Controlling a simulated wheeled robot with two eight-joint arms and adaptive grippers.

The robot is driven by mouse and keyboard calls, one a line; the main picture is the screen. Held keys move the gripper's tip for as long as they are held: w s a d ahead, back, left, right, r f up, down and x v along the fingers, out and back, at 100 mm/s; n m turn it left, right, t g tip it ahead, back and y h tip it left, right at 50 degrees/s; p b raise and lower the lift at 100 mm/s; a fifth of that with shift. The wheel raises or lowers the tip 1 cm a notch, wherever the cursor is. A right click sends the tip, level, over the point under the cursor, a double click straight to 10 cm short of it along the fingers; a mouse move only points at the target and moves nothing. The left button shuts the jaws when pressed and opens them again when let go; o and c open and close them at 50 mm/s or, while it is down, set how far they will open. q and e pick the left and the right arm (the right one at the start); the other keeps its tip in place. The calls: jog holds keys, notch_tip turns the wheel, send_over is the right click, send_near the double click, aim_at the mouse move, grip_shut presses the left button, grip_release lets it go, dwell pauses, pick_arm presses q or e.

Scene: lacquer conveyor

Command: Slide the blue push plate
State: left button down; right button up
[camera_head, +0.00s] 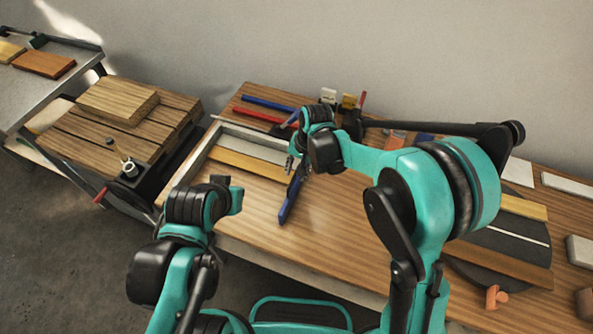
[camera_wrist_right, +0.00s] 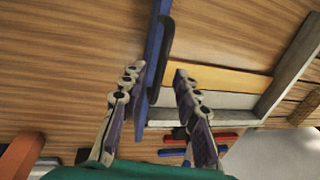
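The blue push plate (camera_head: 289,205) stands on the wooden table as a long, narrow blue strip in the head view. In the right wrist view the blue push plate (camera_wrist_right: 154,40) runs between my fingers, with a dark handle-like part along its side. My right gripper (camera_head: 297,168) is at the far part of the plate. In the wrist view the right gripper (camera_wrist_right: 157,72) is open, one finger on each side of the plate, with gaps showing. My left arm's end (camera_head: 221,182) is near the table's left front edge; its fingers are not clear.
A pale frame (camera_head: 206,150) with a yellow-brown strip (camera_head: 250,166) lies left of the plate. Red (camera_head: 257,115) and blue (camera_head: 268,103) bars lie behind. A dark round disc (camera_head: 490,262) with boards is at right. Table in front of the plate is clear.

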notch_tip(320, 180, up, 11)
jog(key=d, duration=0.2)
jog(key=shift+s+r, duration=0.15)
jog(key=shift+s, duration=0.15)
jog(key=shift+d, duration=0.15)
